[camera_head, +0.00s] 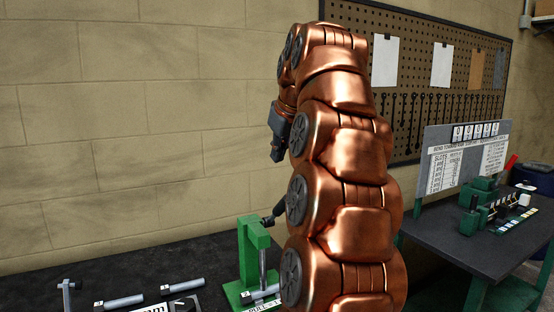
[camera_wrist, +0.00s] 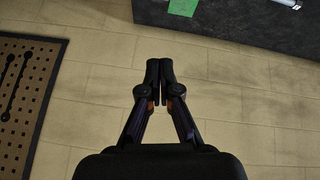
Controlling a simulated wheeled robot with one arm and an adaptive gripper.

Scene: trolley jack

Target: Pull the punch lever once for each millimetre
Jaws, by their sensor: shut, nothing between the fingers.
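The green punch frame (camera_head: 252,262) stands on the dark bench at the lower middle of the head view. A dark lever end (camera_head: 273,216) slants up to the right from its top, and my copper arm hides part of it. A label starting "PULL" (camera_head: 264,307) is at its foot, cut off by the frame edge. My gripper (camera_head: 278,155) hangs above the punch, apart from the lever and close to the wall in the picture. In the wrist view my gripper (camera_wrist: 159,78) has its fingers together, holding nothing. A green patch (camera_wrist: 183,7) shows at the top edge there.
Bolts with number labels (camera_head: 122,301) lie on the dark bench (camera_head: 110,270) left of the punch. A second table (camera_head: 468,242) at right carries a sign board (camera_head: 463,160) and green devices. A pegboard (camera_head: 408,60) hangs behind. My arm blocks the centre of the head view.

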